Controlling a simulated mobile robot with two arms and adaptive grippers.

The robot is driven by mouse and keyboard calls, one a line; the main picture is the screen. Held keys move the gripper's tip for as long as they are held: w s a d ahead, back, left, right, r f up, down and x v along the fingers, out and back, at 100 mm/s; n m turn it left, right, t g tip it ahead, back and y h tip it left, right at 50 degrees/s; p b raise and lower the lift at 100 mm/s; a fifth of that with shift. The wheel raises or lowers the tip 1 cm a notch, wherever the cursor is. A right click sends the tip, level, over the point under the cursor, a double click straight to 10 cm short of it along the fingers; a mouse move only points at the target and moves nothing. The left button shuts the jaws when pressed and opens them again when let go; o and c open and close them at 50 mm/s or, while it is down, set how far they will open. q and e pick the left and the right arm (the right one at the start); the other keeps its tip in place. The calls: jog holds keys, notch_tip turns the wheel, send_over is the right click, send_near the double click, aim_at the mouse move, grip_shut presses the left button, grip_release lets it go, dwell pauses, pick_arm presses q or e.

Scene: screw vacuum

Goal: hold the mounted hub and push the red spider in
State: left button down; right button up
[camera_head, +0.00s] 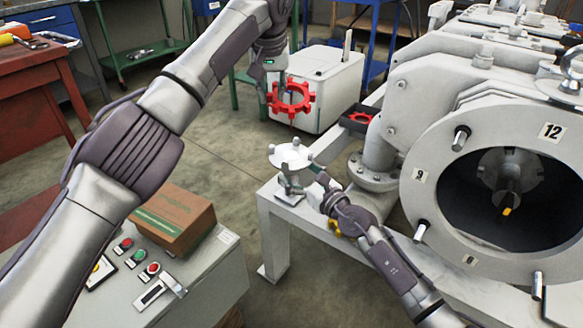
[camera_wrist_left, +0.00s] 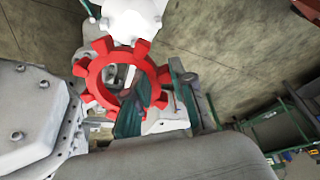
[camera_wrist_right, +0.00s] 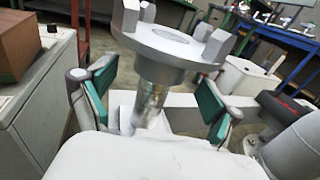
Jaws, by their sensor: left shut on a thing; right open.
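The red spider (camera_head: 303,106), a toothed ring, hangs in the air above the hub in the head view. My left gripper (camera_head: 270,94) is shut on its rim; the spider also shows in the left wrist view (camera_wrist_left: 96,76). The light grey hub (camera_head: 290,154), a disc with raised jaws, is mounted on a stem at the corner of the white frame. It appears below the spider in the left wrist view (camera_wrist_left: 130,18) and close up in the right wrist view (camera_wrist_right: 172,48). My right gripper (camera_wrist_right: 152,95) is open, its green pads on either side of the hub's stem, apparently apart from it.
A dark tray (camera_head: 347,124) with another red part sits on the white frame (camera_head: 275,222) behind the hub. The large round machine housing (camera_head: 420,160) stands to the right. A control box (camera_head: 215,262) with a cardboard box (camera_head: 172,215) is at the lower left.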

jog(key=shift+x, duration=1.7)
jog(key=shift+c, duration=0.3)
grip_shut()
grip_release()
jog(key=shift+s, duration=0.1)
